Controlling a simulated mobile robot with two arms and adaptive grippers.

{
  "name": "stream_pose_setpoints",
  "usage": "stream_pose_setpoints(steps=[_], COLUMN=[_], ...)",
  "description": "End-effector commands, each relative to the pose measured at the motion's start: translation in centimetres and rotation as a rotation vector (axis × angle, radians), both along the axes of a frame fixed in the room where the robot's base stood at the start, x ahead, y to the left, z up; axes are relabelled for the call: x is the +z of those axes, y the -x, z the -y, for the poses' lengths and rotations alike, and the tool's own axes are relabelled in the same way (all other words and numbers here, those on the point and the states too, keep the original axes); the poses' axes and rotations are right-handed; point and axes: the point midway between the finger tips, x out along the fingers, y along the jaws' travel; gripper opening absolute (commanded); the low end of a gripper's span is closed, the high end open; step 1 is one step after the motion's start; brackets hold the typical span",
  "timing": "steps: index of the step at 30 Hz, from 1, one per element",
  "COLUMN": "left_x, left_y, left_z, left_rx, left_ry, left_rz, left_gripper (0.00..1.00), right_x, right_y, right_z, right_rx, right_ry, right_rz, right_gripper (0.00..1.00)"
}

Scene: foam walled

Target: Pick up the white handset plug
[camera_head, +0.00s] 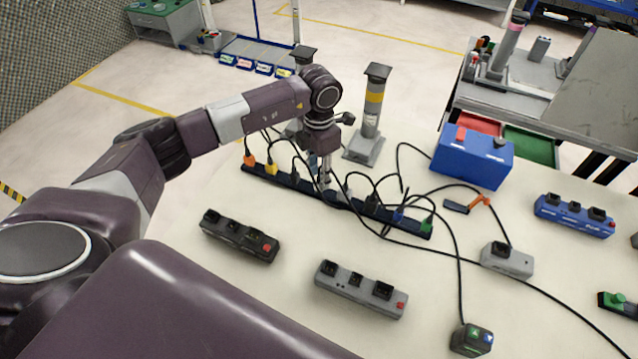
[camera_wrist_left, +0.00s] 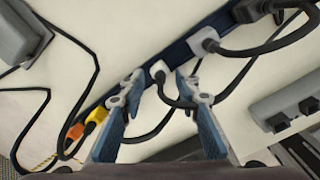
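In the left wrist view a small white plug (camera_wrist_left: 158,71) with a dark cable sits on the dark blue power strip (camera_wrist_left: 175,57). It lies between the blue-padded fingers of my left gripper (camera_wrist_left: 164,92), with a visible gap on each side. In the head view my left gripper (camera_head: 325,182) points down at the middle of the strip (camera_head: 290,183) and hides the plug there. Its fingers are open. A larger grey-white plug (camera_wrist_left: 205,40) sits beside the white one on the strip. My right gripper is not in view.
Orange (camera_head: 249,160), yellow (camera_head: 271,168) and green (camera_head: 427,222) plugs share the strip. Black cables loop over its right half. A black power strip (camera_head: 238,237), a grey one (camera_head: 360,287) and a blue box (camera_head: 472,160) stand around it.

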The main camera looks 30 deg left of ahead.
Motion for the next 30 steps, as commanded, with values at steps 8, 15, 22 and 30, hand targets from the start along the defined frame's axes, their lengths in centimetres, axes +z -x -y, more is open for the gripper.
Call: stream_pose_setpoints(steps=[8,15,22,30], left_x=[0.0,0.1,0.6,4.4], left_y=[0.0,0.0,-0.1,-0.3], left_z=[0.0,0.0,0.0,0.0], left_rx=[0.0,0.0,0.0,0.0], left_ry=[0.001,0.001,0.001,0.001], left_rz=[0.001,0.001,0.003,0.008], left_gripper=[0.04,0.0,0.0,0.0], right_x=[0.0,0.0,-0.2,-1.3], right_y=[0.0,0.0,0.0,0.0], right_z=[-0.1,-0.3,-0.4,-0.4], right_rx=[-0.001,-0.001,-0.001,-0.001], right_ry=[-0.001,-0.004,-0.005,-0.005], right_rz=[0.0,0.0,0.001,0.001], right_gripper=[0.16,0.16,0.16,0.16])
